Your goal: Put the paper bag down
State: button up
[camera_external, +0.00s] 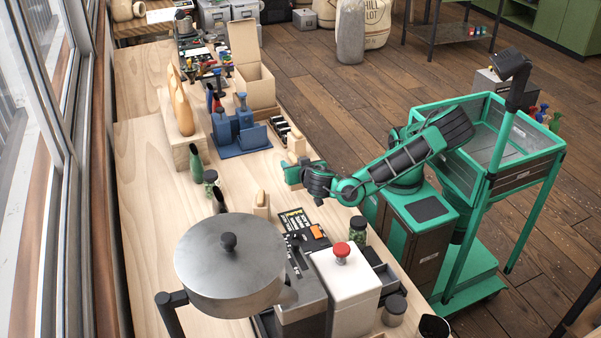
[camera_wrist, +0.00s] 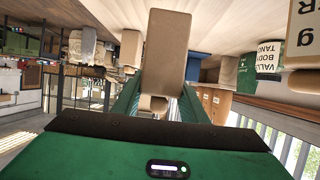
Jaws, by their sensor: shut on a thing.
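The paper bag (camera_external: 297,146) is plain tan and narrow. It is at the right edge of the wooden counter (camera_external: 150,240) in the external view. My gripper (camera_external: 295,172) is shut on it, with the arm reaching in from the right. In the wrist view the bag (camera_wrist: 166,50) stands out between the green fingers of my gripper (camera_wrist: 160,102). The wrist picture appears upside down, with the wooden surface at the top. I cannot tell whether the bag's base touches the counter.
A blue stand (camera_external: 238,133) and an open cardboard box (camera_external: 254,82) are beyond the bag. A small tan packet (camera_external: 261,205) and a green-filled jar (camera_external: 358,229) are nearer the camera, with a large metal drum (camera_external: 230,262). Bare counter lies left of the packet.

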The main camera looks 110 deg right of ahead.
jog(key=s+a+r, duration=0.4)
jog(key=a+r, duration=0.2)
jog(key=a, duration=0.3)
jog(key=w+d+f+n+t+y, duration=0.1)
jog(key=w+d+n+t+y, duration=0.3)
jog(key=w+d+n+t, duration=0.95)
jog(key=shift+w+d+f+m+g, duration=0.45)
jog(key=shift+w+f+m+g, duration=0.3)
jog(key=shift+f, duration=0.85)
jog(key=shift+w+d+f+m+g, duration=0.55)
jog(key=shift+w+f, duration=0.4)
jog(key=shift+f, duration=0.7)
jog(key=shift+w+d+f+m+g, duration=0.35)
jog(key=shift+w+f+m+g, duration=0.35)
jog(key=shift+f, duration=0.9)
jog(key=shift+w+f, duration=0.1)
jog(key=shift+w, duration=0.05)
jog(key=o, duration=1.2)
jog(key=v, duration=1.2)
jog(key=shift+a+f, duration=0.1)
